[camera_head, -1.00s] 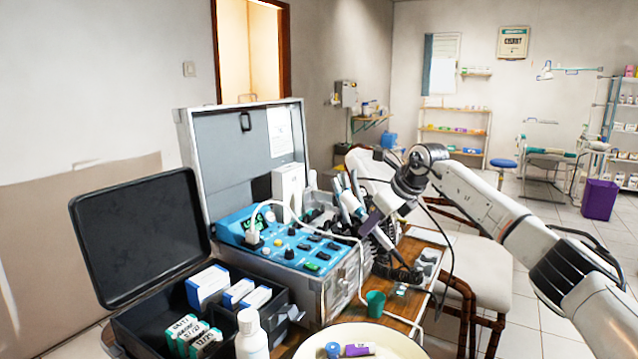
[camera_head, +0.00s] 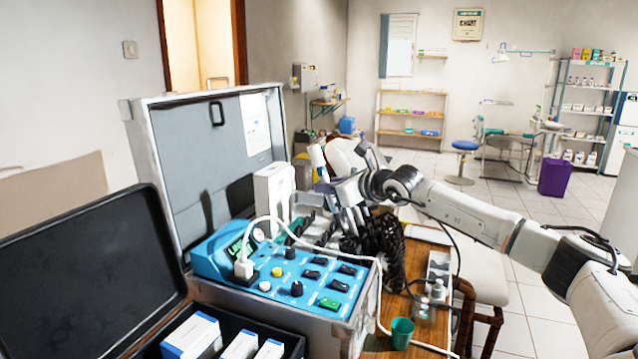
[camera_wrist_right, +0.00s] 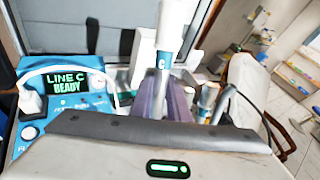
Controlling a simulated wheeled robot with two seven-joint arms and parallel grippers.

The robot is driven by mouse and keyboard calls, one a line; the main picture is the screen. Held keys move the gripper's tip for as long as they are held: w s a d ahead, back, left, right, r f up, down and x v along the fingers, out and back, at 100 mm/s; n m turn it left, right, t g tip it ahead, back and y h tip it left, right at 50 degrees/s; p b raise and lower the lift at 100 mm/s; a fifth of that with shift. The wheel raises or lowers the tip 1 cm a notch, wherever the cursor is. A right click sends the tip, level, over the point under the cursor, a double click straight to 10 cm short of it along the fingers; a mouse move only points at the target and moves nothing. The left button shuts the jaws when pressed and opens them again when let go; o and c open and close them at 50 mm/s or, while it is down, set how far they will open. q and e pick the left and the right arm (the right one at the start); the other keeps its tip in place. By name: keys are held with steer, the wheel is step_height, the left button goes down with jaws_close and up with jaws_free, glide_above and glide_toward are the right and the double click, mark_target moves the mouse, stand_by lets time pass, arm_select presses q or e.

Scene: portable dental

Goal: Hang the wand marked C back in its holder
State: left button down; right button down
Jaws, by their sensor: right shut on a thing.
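The wand marked C (camera_wrist_right: 175,25) is a white rod with a blue band bearing the letter C. My right gripper (camera_wrist_right: 165,95) is shut on it with purple fingers and holds it roughly upright. In the head view the white wand (camera_head: 317,156) rises above my right gripper (camera_head: 325,182), near the right back of the open metal case. Several other wands (camera_head: 350,218) stand in the row of holders at the case's right side, partly hidden by my wrist. Which holder is empty I cannot tell. My left gripper is not in view.
The blue control panel (camera_head: 290,278) reads LINE C READY on its screen in the wrist view (camera_wrist_right: 67,83). A white cable (camera_head: 345,252) crosses it. A white box (camera_head: 273,190) stands behind. A green cup (camera_head: 402,333) and small bottles (camera_head: 438,290) sit right of the case.

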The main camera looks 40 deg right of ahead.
mark_target(332, 207)
steer(key=shift+s+d+f+b, duration=0.1)
steer(key=shift+s+f+b, duration=0.2)
steer(key=shift+f, duration=0.35)
steer(key=shift+s+d+f+b, duration=0.1)
steer(key=shift+s+f+b, duration=0.2)
steer(key=shift+f, duration=0.35)
steer(key=shift+w, duration=0.1)
steer(key=shift+f, duration=0.1)
steer(key=shift+s+d+f+b, duration=0.1)
steer(key=shift+s+f+b, duration=0.1)
steer(key=shift+b, duration=0.5)
steer(key=shift+s+f+b, duration=0.15)
steer(key=shift+b, duration=0.5)
